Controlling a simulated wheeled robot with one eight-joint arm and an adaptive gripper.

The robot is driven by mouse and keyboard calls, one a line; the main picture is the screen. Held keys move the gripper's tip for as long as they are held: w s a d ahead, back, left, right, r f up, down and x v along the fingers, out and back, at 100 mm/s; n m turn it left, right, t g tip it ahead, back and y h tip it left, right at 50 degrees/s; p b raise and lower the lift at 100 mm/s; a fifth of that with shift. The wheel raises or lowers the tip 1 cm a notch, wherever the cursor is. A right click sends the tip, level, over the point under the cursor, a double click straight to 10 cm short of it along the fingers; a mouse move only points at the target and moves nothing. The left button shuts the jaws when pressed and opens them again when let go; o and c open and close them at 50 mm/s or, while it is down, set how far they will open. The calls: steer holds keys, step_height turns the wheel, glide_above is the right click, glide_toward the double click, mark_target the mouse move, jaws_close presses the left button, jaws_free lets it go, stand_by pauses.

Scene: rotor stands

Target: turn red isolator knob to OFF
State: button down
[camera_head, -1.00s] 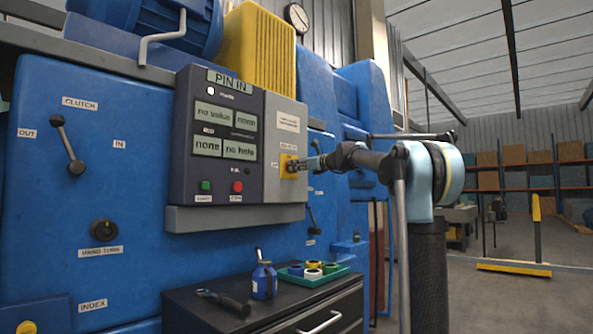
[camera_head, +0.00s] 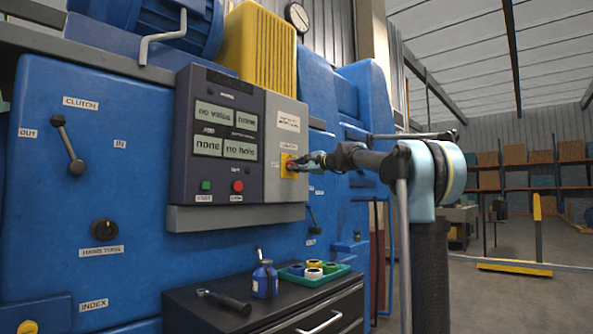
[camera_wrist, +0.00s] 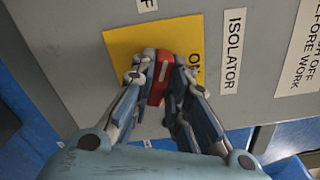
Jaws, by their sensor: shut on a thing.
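The red isolator knob (camera_wrist: 158,82) sits on a yellow plate (camera_wrist: 124,48) on the grey panel. My gripper (camera_wrist: 160,84) is shut on the knob, one finger on each side. The knob's bar runs nearly up and down in the wrist view. Its white mark points towards the top, where a cut-off label ending in F (camera_wrist: 148,4) shows. The ON lettering (camera_wrist: 195,70) is to the right, partly hidden by a finger. In the head view my gripper (camera_head: 296,164) covers most of the knob on the yellow plate (camera_head: 286,160).
The control box (camera_head: 225,150) has readouts, a green button (camera_head: 206,186) and a red button (camera_head: 237,186). Below stands a dark cabinet (camera_head: 190,310) with a blue bottle (camera_head: 264,280), a tool and a green tray (camera_head: 335,272). Open floor lies to the right.

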steer(key=shift+f+n, duration=0.15)
steer(key=shift+n, duration=1)
steer(key=shift+f+n, duration=0.1)
steer(key=shift+n, duration=1.05)
steer(key=shift+s, duration=0.1)
steer(key=c, duration=1.6)
jaws_free()
steer(key=shift+o, duration=0.2)
steer(key=v, duration=1.2)
